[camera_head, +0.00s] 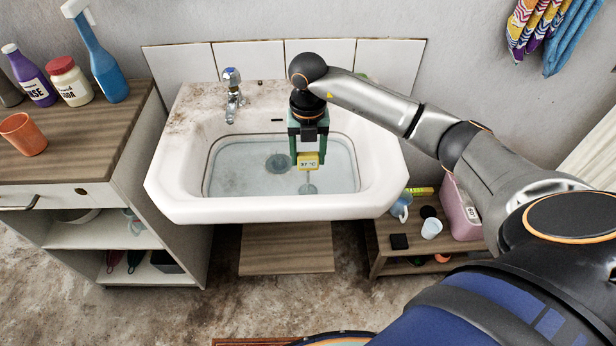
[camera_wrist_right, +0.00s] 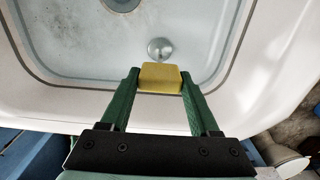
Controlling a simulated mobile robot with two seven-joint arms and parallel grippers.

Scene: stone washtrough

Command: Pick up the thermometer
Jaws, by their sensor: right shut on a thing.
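The thermometer (camera_head: 308,160) is a small yellow block with a light display, and a thin stem with a round disc shows below it at the water. My right gripper (camera_head: 308,157) is shut on the yellow block, above the water in the white basin (camera_head: 180,190). In the right wrist view the yellow block (camera_wrist_right: 160,77) sits between the two green fingers of the right gripper (camera_wrist_right: 160,82), with a round metallic disc (camera_wrist_right: 160,48) beyond it. Whether the disc touches the water I cannot tell. My left gripper is not in view.
A chrome tap (camera_head: 233,95) stands at the basin's back left. A wooden cabinet (camera_head: 90,135) at the left bears a blue spray bottle (camera_head: 100,60), other containers and an orange cup (camera_head: 23,134). A low shelf (camera_head: 385,240) at the right holds a pink box (camera_head: 458,205) and small items.

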